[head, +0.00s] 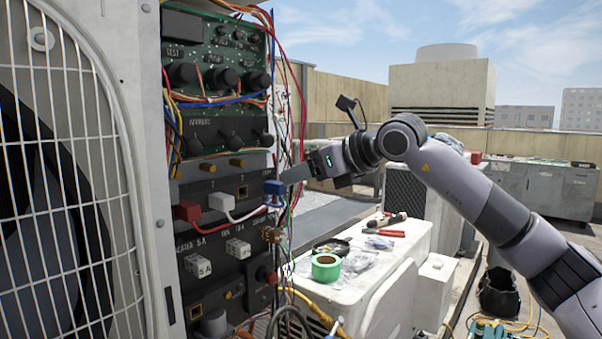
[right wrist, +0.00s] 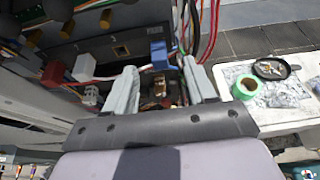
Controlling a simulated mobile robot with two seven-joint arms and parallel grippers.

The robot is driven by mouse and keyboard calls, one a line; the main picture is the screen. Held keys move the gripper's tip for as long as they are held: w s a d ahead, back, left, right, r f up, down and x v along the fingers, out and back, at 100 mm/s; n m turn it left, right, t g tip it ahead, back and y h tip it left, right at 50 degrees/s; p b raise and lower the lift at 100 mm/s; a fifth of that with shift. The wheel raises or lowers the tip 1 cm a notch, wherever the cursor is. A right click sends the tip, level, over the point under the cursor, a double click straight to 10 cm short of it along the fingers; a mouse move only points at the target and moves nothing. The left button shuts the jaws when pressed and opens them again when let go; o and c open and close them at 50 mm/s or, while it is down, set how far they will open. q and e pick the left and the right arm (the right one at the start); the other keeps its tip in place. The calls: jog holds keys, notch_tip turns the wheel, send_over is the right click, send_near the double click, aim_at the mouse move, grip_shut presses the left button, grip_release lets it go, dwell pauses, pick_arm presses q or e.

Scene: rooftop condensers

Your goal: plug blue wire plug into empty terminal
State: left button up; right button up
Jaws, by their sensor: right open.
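The blue wire plug (head: 273,188) hangs at the right edge of the open control panel, among loose wires. It also shows in the right wrist view (right wrist: 158,54), just beyond the gap between my fingertips. My right gripper (head: 288,174) reaches in from the right, its tips close to the plug. In the right wrist view the gripper (right wrist: 161,80) has its two fingers wide apart with no grip on the plug. An empty square terminal (head: 242,191) is in the panel left of the plug; it also shows in the wrist view (right wrist: 120,50). My left gripper is not in view.
A red plug (head: 187,211) and a white plug (head: 222,202) sit in the same panel row. Another square opening (head: 196,311) is lower down. Loose wires hang along the panel's right edge. A white unit (head: 400,262) with green tape (head: 326,267) stands at right.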

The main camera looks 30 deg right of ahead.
aim_at(279, 182)
jog(key=p+x, duration=0.1)
jog(key=x, duration=0.5)
jog(key=shift+a, duration=0.1)
grip_shut()
dwell(0.4)
